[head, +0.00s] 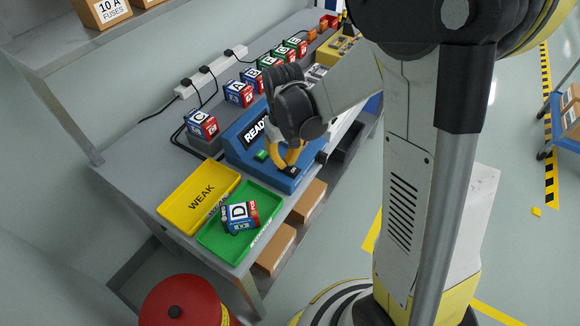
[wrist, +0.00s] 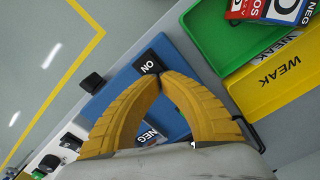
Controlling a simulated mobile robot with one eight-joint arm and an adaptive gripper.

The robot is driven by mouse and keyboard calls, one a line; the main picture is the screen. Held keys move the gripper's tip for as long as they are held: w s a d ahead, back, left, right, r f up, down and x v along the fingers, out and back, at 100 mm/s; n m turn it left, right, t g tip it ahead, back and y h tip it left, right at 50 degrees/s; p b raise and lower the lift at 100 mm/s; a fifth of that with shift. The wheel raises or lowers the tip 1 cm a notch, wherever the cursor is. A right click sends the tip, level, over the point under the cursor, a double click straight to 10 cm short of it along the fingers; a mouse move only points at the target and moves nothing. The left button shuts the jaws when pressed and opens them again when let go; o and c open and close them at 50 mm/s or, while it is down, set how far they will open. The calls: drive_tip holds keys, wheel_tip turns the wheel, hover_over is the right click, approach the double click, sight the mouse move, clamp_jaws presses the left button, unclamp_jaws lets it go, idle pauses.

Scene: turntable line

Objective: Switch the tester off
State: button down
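The tester (head: 236,145) is a blue sloped box on the bench with a lit display reading READY and a green button (head: 262,155). At its front right corner is a black switch (head: 291,171); in the wrist view the switch (wrist: 148,63) shows the word ON. My gripper (head: 286,165) points down over that corner. In the wrist view its yellow fingers (wrist: 160,76) meet at the tips, with nothing held between them. The tips are right beside the switch; I cannot tell whether they touch it. A NEG label (wrist: 149,133) shows behind the fingers.
Several similar blocks stand on chargers behind, near a power strip (head: 211,72). A red bin (head: 180,302) stands on the floor.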

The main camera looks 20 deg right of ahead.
drive_tip(key=shift+f, duration=0.35)
drive_tip(key=shift+r, duration=0.1)
drive_tip(key=shift+r+p, duration=2.4)
drive_tip(key=shift+r, duration=1.1)
drive_tip(key=s+r+m+t, duration=0.1)
drive_tip(key=s+r+t, duration=0.6)
drive_tip(key=s+r, duration=0.5)
wheel_tip(320, 180, up, 3)
drive_tip(key=shift+s+f, duration=0.15)
drive_tip(key=shift+s, duration=0.2)
